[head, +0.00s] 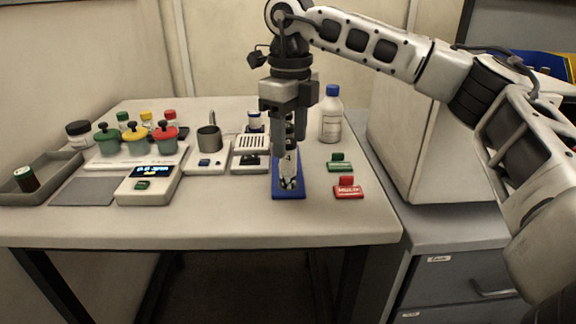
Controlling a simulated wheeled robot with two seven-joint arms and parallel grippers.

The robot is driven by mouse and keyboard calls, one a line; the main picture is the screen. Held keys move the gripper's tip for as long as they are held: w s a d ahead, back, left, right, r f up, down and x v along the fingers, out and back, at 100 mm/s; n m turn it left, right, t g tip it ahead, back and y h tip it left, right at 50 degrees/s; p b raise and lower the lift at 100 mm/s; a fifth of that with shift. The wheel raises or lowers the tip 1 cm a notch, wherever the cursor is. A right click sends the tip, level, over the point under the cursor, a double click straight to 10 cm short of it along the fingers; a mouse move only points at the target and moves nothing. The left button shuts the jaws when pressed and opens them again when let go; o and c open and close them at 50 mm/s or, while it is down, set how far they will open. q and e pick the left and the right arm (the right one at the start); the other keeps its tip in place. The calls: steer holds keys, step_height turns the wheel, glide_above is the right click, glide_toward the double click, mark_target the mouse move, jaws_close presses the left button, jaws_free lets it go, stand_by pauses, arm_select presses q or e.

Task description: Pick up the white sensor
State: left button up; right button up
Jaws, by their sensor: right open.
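My right gripper (289,148) points straight down over the blue pad (289,194), with its jaws open. A small upright cylinder (289,180), pale with dark markings, stands on that pad right below and between the fingertips; the fingers hide its upper part. I cannot tell whether they touch it. A white slotted box (251,142), which may be the white sensor, sits just left of the gripper; I cannot tell for sure which thing is the sensor. My left gripper is not in view.
A blue-capped bottle (331,118) stands behind right. A green block (339,162) and a red block (347,188) lie right of the pad. Left are a display device (150,186), a metal cup device (208,150), coloured knobs and a grey tray (58,168). The front table strip is clear.

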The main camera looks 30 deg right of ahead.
mark_target(289, 165)
steer(key=shift+a+f, duration=0.15)
steer(key=shift+f, duration=3.05)
steer(key=shift+c, duration=0.3)
steer(key=c, duration=1.1)
